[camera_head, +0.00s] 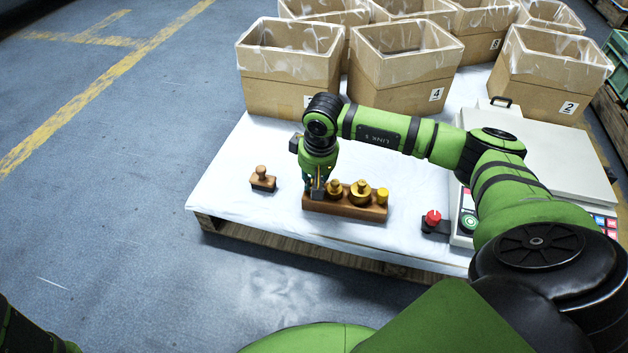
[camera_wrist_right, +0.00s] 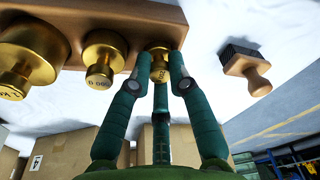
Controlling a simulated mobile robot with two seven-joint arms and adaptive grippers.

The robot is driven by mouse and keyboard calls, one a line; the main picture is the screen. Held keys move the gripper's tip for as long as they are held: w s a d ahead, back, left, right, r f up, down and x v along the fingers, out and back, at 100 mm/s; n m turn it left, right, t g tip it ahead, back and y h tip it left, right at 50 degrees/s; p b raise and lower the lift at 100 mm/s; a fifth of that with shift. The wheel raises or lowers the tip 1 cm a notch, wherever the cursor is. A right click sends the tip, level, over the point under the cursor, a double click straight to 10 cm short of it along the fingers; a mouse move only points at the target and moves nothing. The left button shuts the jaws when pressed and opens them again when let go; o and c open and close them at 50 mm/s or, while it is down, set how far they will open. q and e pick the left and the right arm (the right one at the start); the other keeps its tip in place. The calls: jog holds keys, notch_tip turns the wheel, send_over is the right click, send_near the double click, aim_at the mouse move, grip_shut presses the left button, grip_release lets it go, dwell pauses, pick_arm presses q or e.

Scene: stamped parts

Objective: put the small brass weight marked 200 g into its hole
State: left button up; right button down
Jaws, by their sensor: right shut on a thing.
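My right gripper (camera_head: 318,192) is over the left end of the wooden weight block (camera_head: 345,209). In the right wrist view its green fingers (camera_wrist_right: 160,72) are shut around the small brass weight (camera_wrist_right: 160,62), whose mark is hard to read but looks like 200. This weight is at the end of the block (camera_wrist_right: 150,12); whether it is seated in a hole or just above one, I cannot tell. Larger knobbed brass weights (camera_head: 360,193) (camera_wrist_right: 103,58) stand in the block beside it. My left gripper is out of view.
A wooden-handled brush or stamp (camera_head: 263,180) lies left of the block. A red button (camera_head: 433,217) and a pale machine with a keypad (camera_head: 550,160) are to the right. Cardboard boxes (camera_head: 405,65) stand behind. The table's left front (camera_head: 225,195) is clear.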

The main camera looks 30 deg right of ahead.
jog(key=shift+f, duration=0.1)
jog(key=c, duration=1.4)
grip_release()
jog(key=shift+c, duration=0.2)
